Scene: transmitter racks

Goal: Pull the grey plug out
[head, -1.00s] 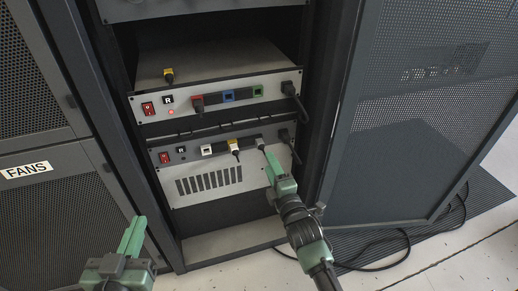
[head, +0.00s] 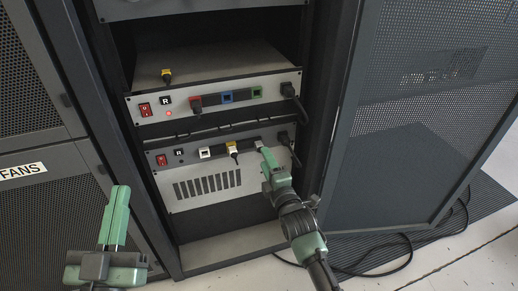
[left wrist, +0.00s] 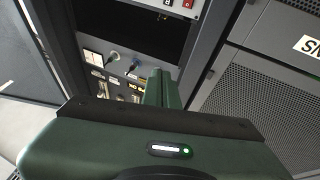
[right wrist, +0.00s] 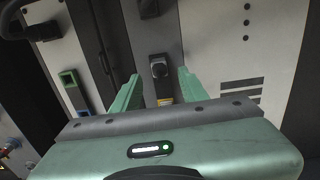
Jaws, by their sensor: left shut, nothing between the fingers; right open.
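My left gripper (head: 117,192) is shut and empty, low at the left, away from the units. Its shut fingers also show in the left wrist view (left wrist: 162,88).
A black plug (head: 284,137) is just right of the grey plug. The upper unit (head: 215,100) has red, blue and green sockets and black plugs. The open mesh door (head: 400,170) stands close on the right. Cables (head: 385,265) lie on the floor.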

